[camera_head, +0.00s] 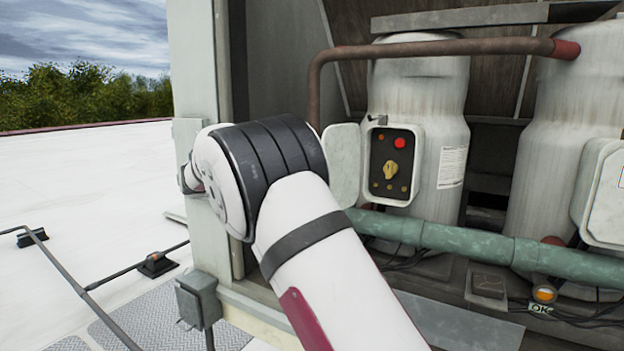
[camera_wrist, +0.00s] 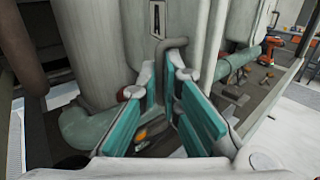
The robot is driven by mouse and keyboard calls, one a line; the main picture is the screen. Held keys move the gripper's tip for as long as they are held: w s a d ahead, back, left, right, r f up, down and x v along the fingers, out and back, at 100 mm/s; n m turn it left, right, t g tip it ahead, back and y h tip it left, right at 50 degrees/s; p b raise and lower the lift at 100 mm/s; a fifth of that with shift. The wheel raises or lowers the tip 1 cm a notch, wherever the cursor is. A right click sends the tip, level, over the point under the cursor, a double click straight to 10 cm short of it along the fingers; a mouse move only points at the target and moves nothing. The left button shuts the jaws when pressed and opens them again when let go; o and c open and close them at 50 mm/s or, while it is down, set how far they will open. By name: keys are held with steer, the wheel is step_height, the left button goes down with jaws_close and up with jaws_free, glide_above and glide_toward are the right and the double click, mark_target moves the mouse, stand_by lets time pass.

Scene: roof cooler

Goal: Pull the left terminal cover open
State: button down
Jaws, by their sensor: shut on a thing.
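The left terminal cover (camera_head: 342,165) is a pale grey plate swung out to the left of its box on the left white tank. The open box shows a dark panel (camera_head: 391,165) with a red button and a yellow knob. In the head view my arm hides my gripper. In the wrist view my gripper (camera_wrist: 167,72) has teal-padded fingers, closed around a small grey bent handle (camera_wrist: 172,46), which looks like the left terminal cover's. The exact contact is partly hidden between the fingers.
A brown pipe (camera_head: 440,48) runs above the box and a green pipe (camera_head: 470,243) below it. The right tank carries another cover (camera_head: 603,190), closed. Open white roof (camera_head: 80,190) is at left.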

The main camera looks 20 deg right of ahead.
steer(key=shift+w+d+m+g, duration=0.2)
steer(key=shift+d+m+g, duration=0.1)
steer(key=shift+g, duration=0.3)
steer(key=c, duration=1.8)
jaws_free()
steer(key=shift+d, duration=0.2)
steer(key=shift+a, duration=0.2)
steer(key=a, duration=0.8)
steer(key=w+a, duration=0.1)
steer(key=a, duration=0.3)
steer(key=shift+w, duration=0.1)
